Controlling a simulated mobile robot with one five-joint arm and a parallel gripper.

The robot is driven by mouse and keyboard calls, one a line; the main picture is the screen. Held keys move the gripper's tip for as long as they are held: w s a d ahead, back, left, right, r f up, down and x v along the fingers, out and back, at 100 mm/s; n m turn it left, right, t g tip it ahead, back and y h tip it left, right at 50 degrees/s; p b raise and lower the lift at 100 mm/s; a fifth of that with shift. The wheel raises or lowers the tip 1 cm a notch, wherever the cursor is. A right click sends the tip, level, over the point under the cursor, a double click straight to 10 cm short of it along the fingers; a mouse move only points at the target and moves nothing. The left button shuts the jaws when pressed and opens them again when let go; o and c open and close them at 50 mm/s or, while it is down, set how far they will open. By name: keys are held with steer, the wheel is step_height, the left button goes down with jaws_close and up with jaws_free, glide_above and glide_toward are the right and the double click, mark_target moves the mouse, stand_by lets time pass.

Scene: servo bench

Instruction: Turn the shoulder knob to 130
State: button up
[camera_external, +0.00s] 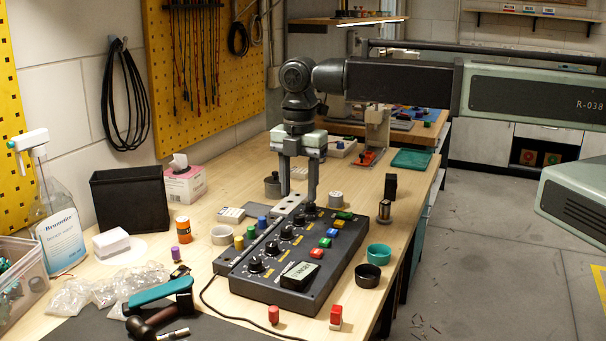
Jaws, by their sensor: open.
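The dark control box (318,262) lies on the wooden bench, with a row of black knobs along its left side. The nearest knob (256,264) and the one behind it (271,248) are clear. The labels are too small to read, so I cannot tell which knob is the shoulder knob or where it points. My gripper (297,197) points straight down at the box's far end, its two fingers apart. The right finger is at or just above the farthest knob and partly hides it. I cannot tell whether it touches.
Coloured buttons and a small display (299,275) are on the box's right side. Coloured cylinders (239,243) stand close to its left edge. A teal cup (379,252) and a black cup (367,275) stand to its right. A green-handled tool (158,294) lies at the front left.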

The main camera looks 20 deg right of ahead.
mark_target(272, 243)
steer(key=s+a+n, duration=0.1)
steer(key=s+a, duration=0.1)
steer(key=a, duration=0.1)
steer(key=s+a+n, duration=0.2)
steer(key=s+a, duration=0.1)
steer(key=s+a+r+n, duration=0.1)
steer(key=s+a+n, duration=0.1)
steer(key=s+a, duration=0.1)
step_height(272, 243, down, 8)
steer(key=b, duration=0.7)
steer(key=shift+w+d+b, duration=0.1)
steer(key=shift+b, duration=0.2)
steer(key=shift+r, duration=0.15)
jaws_close()
